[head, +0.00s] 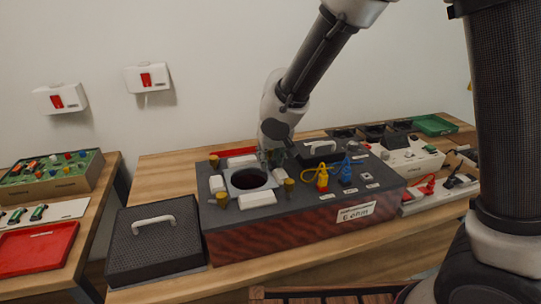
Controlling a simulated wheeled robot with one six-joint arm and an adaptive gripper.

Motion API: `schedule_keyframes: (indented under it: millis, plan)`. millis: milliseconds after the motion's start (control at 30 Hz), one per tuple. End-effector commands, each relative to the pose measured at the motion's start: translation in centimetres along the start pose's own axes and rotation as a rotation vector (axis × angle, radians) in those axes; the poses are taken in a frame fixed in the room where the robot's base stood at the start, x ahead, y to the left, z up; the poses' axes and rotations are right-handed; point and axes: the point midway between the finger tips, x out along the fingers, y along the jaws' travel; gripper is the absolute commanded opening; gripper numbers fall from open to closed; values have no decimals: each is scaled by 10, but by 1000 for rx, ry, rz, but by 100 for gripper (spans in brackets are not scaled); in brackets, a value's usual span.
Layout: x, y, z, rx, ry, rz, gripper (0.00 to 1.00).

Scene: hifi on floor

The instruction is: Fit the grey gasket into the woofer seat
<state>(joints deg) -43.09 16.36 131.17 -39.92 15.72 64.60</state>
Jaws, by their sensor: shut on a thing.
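The speaker cabinet (300,233) lies on its back on the wooden table, dark on top with a reddish-brown front. The fingertips are small and partly hidden. I cannot tell whether the gasket lies flat in the seat or slightly above it.
White blocks (257,200) and brass-coloured knobs (221,199) surround the opening. Yellow (322,179) and blue (347,171) connectors stand to the right. A black panel with a handle (154,245) lies left of the cabinet. Equipment and a green tray (434,125) crowd the right.

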Motion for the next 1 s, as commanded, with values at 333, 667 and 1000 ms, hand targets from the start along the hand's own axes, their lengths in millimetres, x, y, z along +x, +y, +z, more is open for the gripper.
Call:
schedule_keyframes:
  millis: [333,667,1000]
  plan:
    - [3,0,2,0,-1,-1,14]
    - [3,0,2,0,-1,-1,56]
    - [-11,-1,0,2,4,-1,56]
